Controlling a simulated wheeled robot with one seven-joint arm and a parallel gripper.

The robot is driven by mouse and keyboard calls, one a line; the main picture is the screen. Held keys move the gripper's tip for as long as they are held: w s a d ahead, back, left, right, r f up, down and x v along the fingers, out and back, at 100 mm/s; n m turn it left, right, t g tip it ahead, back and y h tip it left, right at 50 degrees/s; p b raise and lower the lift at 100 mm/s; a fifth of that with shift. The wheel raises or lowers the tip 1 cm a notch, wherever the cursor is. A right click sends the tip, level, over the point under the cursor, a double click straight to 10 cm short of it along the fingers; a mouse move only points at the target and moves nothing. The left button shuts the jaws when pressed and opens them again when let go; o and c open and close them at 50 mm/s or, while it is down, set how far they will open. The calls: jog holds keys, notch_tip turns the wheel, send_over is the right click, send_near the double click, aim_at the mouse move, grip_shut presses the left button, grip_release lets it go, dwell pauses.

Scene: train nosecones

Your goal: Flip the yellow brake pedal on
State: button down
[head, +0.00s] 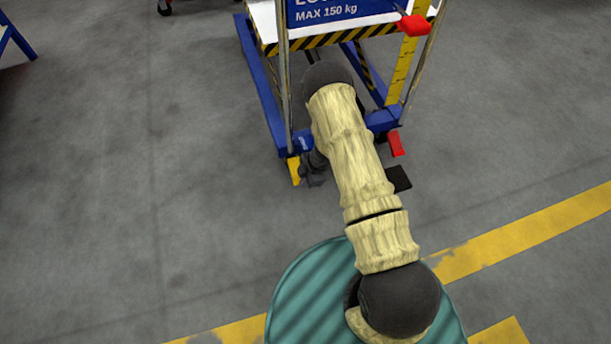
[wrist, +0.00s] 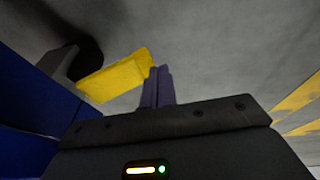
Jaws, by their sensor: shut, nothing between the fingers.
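The yellow brake pedal (head: 294,170) sticks out low at the front left of the blue cart frame in the head view. In the wrist view the yellow pedal (wrist: 116,76) lies left of my fingers, its right end close beside the fingertips. I cannot tell whether they touch. My gripper (wrist: 158,84) is shut and empty, with the two fingers together. In the head view my gripper (head: 315,180) is small and dark, low beside the pedal's right side, partly hidden by my arm.
The cart's blue base frame (head: 262,85) stands behind the pedal. A red pedal (head: 396,144) and a black pedal (head: 398,179) are to the right of my arm. A red part (head: 413,25) sits at the cart's upper right.

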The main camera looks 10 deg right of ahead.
jog(key=shift+f, duration=0.25)
dwell(0.4)
jog(key=s+d+r+p, duration=0.2)
jog(key=r+p, duration=0.2)
jog(key=r, duration=0.2)
jog(key=s+d+r+p, duration=0.2)
jog(key=s+r+p, duration=0.1)
jog(key=r, duration=0.3)
jog(key=shift+s+p, duration=0.35)
jog(key=shift+p, duration=0.4)
jog(key=shift+w, duration=0.1)
